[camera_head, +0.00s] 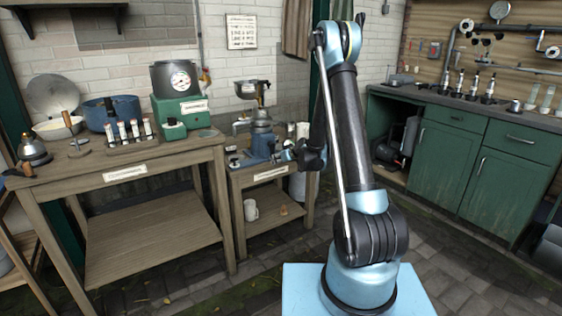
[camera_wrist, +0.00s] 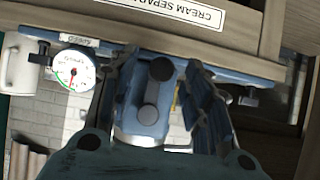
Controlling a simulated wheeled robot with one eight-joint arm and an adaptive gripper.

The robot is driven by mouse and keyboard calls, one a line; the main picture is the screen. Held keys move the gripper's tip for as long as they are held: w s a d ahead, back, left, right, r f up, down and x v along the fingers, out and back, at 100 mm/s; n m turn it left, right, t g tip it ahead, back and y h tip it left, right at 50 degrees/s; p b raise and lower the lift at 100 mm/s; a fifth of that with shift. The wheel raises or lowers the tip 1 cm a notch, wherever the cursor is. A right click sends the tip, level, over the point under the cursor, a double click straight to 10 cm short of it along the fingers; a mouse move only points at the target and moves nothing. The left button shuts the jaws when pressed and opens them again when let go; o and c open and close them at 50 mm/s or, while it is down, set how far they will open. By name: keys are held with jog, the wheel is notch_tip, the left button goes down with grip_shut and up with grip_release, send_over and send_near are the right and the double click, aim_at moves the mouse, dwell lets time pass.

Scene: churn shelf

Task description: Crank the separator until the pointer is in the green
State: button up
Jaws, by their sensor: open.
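The cream separator (camera_head: 262,143) stands on the small wooden bench in the head view, with a blue base and a metal bowl on top. Its label (camera_wrist: 180,12) shows in the wrist view. The white speed dial (camera_wrist: 73,71) is left of my gripper there and has red and green marks; I cannot tell where its pointer rests. In the head view my gripper (camera_head: 309,156) is partly hidden by my arm.
A larger bench (camera_head: 150,172) on the left holds a green-based dial machine (camera_head: 181,108), a blue pot (camera_head: 112,113) and several small bottles. A white mug (camera_head: 251,210) stands on the small bench's lower shelf. Green cabinets (camera_head: 445,158) line the right; open floor lies between.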

jog(key=shift+x, duration=0.95)
jog(key=shift+w+a+f, duration=0.15)
jog(key=shift+w, duration=0.15)
grip_shut()
